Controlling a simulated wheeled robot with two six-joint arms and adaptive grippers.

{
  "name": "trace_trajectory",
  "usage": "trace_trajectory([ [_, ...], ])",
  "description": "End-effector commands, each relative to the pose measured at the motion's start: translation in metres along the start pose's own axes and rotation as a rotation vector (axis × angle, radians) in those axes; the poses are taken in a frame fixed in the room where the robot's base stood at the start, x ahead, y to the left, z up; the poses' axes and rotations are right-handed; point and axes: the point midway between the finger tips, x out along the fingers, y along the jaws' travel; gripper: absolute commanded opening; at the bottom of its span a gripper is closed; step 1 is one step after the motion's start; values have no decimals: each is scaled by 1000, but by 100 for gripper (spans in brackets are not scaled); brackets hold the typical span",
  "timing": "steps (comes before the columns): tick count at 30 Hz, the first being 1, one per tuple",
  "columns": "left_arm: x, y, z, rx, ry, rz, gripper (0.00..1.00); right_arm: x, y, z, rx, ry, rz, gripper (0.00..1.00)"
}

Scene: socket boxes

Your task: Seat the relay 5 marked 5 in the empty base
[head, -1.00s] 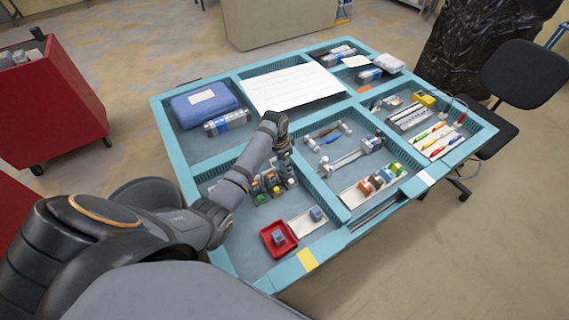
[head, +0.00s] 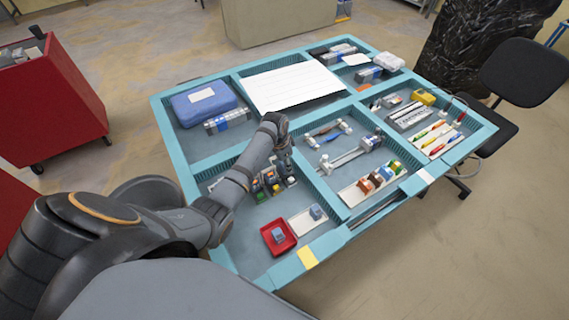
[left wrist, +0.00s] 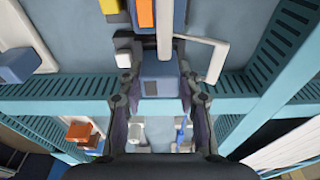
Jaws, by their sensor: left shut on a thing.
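My left gripper (head: 284,158) is over the left compartment, at the back end of a row of coloured relays (head: 268,186). In the left wrist view my left gripper (left wrist: 160,80) is shut on a blue-grey relay (left wrist: 160,68), held between its two fingers. No number on it can be read. Orange, yellow and white pieces of the row (left wrist: 145,14) show just beyond it. The empty base cannot be made out; the gripper and relay hide that part. My right gripper is not in view.
A red tray (head: 291,243) holds a blue-grey block. A white plate (head: 301,226) with another block lies next to it. Teal divider walls (head: 312,185) border the compartment. A blue case (head: 203,103) lies behind, and a white sheet (head: 290,88) covers part of the tray.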

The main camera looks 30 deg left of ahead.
Motion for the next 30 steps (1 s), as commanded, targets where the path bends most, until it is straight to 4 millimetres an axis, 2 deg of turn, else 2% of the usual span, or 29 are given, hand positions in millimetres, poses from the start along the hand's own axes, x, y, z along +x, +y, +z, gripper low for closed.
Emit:
trace_trajectory([
  [21,11,0,2,0,-1,1,0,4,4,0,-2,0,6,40],
  [22,11,0,2,0,-1,1,39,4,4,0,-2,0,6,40],
  [27,11,0,2,0,-1,1,61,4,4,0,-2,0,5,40],
  [30,11,0,2,0,0,1,61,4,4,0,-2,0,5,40],
])
